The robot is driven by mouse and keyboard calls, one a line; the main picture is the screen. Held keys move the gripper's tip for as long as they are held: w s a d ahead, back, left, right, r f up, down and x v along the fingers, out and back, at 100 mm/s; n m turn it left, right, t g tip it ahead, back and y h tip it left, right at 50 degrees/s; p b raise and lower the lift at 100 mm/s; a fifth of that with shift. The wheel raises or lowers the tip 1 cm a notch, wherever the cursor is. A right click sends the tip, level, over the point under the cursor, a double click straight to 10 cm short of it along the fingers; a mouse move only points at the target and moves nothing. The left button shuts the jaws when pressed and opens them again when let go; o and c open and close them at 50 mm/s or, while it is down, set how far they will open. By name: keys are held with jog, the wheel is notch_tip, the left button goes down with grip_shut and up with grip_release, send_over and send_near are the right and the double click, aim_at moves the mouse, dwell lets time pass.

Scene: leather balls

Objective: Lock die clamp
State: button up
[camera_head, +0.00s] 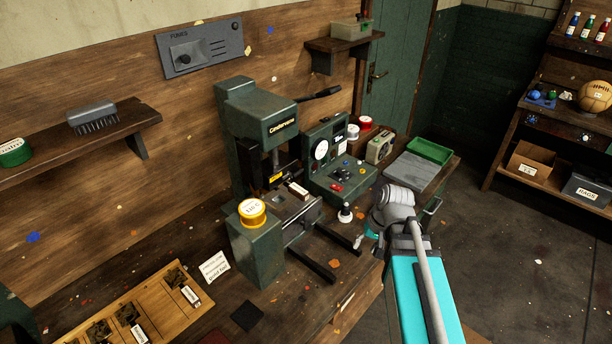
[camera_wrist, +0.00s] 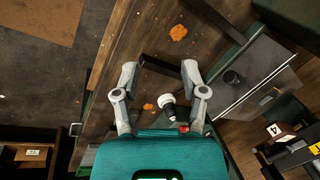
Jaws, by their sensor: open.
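The green press (camera_head: 262,115) stands on the workbench, with a metal bed (camera_head: 300,212) at its front that also shows in the wrist view (camera_wrist: 262,82). A small block with a pale label (camera_head: 298,190) sits on the bed; I cannot tell whether it is the die clamp.
Two dark rails (camera_head: 312,256) project from the press. A control box (camera_head: 340,170) with gauge and buttons stands right of it. A green tray (camera_head: 430,151) lies farther right. A wooden board (camera_head: 140,310) holds several dark parts.

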aim_at(294, 174)
jog(key=w+a+r+m+t+y+b, duration=0.1)
jog(key=w+a+r+y, duration=0.1)
jog(key=w, duration=0.4)
jog(key=w+a+r+m+t+y+b, duration=0.1)
jog(key=w+a+r+y+b, duration=0.1)
jog(key=w+r+y, duration=0.2)
jog(key=w+a+r+m+t+y+b, duration=0.1)
jog(key=w+a+r+y, duration=0.1)
jog(key=w+y, duration=0.4)
jog(key=shift+w+r+t+y, duration=0.3)
jog(key=shift+w+r+t, duration=0.1)
jog(key=shift+w+r, duration=0.65)
jog(key=shift+w+f, duration=0.15)
jog(key=b+x, duration=0.3)
jog(key=x, duration=1)
jog(key=shift+a, duration=0.35)
jog(key=shift+f, duration=0.1)
